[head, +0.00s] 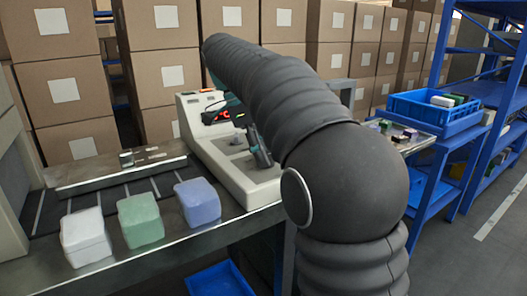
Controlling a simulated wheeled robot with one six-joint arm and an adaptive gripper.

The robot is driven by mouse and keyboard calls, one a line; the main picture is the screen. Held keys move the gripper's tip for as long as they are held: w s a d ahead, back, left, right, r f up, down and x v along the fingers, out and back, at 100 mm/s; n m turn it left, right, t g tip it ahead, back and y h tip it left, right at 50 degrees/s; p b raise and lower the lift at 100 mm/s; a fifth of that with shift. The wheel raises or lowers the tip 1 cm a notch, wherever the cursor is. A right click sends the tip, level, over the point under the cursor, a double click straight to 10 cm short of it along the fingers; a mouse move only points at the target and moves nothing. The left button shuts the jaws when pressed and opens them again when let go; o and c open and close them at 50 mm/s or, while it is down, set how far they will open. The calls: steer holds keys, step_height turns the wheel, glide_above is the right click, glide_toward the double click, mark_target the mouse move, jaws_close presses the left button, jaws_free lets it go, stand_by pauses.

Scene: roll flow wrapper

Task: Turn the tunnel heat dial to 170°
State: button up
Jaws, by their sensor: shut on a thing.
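The wrapper's off-white control console (215,165) stands on the table's right part, behind and left of my arm. A red lit display (216,117) shows on its upper panel; its digits are too small to read. A small grey knob (237,141) shows on the sloped panel. My gripper (258,146) is at the console's right side, pointing down at the panel and partly hidden by my arm. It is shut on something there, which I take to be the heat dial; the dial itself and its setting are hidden.
White (85,238), green (140,221) and blue (197,202) blocks sit on the conveyor's front edge. A blue crate (430,112) stands on a blue stand at right. Stacked cartons (160,80) fill the back. Open floor lies at the lower right.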

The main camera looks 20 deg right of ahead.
steer(key=shift+f, duration=0.1)
steer(key=o, duration=1.1)
steer(key=shift+o, duration=0.2)
